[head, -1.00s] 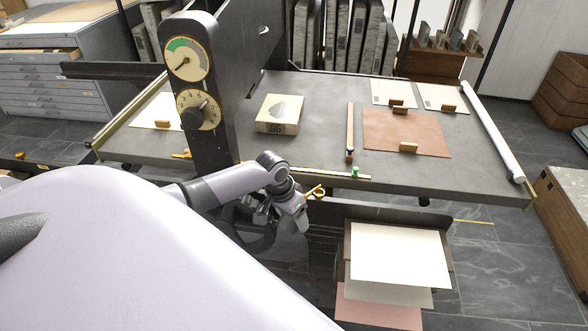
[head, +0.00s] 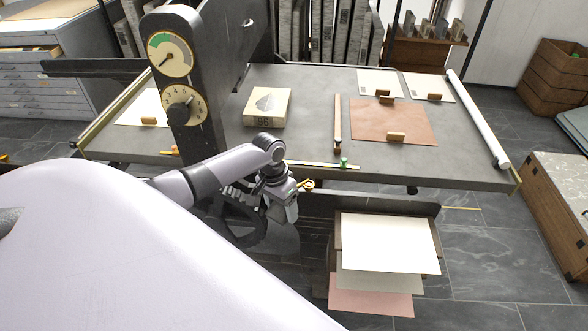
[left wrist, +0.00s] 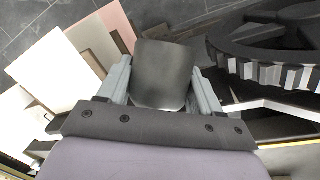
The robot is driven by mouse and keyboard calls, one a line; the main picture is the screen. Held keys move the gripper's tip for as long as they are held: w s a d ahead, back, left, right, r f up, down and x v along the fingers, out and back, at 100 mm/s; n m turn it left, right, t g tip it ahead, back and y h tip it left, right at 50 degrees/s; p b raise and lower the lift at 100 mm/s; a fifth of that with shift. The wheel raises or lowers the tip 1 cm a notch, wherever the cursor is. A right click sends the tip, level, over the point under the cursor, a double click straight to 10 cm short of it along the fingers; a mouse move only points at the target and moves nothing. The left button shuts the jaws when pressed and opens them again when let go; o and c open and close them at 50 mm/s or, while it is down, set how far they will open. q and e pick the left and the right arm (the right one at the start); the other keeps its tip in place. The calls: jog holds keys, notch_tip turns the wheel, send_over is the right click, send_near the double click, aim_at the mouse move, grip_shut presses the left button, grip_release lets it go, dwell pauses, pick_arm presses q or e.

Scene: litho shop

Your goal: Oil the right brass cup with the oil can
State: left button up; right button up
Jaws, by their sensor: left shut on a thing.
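My left gripper (head: 284,206) hangs beside the front edge of the press table, below the dial column. In the left wrist view its two fingers (left wrist: 164,78) are shut on a dark grey, smooth, rounded metal body, which I take to be the oil can (left wrist: 165,65). Its spout cannot be made out. A small brass-yellow fitting (head: 307,185) shows just right of the gripper at the table edge; I cannot tell whether it is a brass cup. No pair of brass cups can be clearly told apart. My right gripper is not in view.
The press table (head: 300,170) carries a stone block (head: 267,107) and a brown sheet (head: 385,123). Paper sheets (head: 388,243) lie on shelves below its front edge. A large dark gear (left wrist: 270,65) lies close right of the gripper in the wrist view.

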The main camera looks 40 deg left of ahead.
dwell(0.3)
pick_arm(q)
notch_tip(320, 180, up, 2)
jog(key=t, duration=0.4)
jog(key=shift+s+r, duration=0.15)
notch_tip(320, 180, up, 2)
jog(key=t, duration=0.3)
jog(key=shift+m+t, duration=0.3)
jog(key=shift+r+t, duration=0.4)
jog(key=shift+t, duration=0.1)
jog(key=shift+s+d+t, duration=0.15)
jog(key=shift+d+t, duration=0.05)
jog(key=shift+t, duration=0.1)
jog(key=s+d+r+t, duration=0.1)
jog(key=s+r+t, duration=0.1)
jog(key=t, duration=0.1)
jog(key=shift+s+d+r, duration=0.1)
jog(key=shift+s+d, duration=0.1)
jog(key=shift+s+d+r+t, duration=0.15)
jog(key=shift+s+r+t, duration=0.05)
jog(key=shift+r+t, duration=0.25)
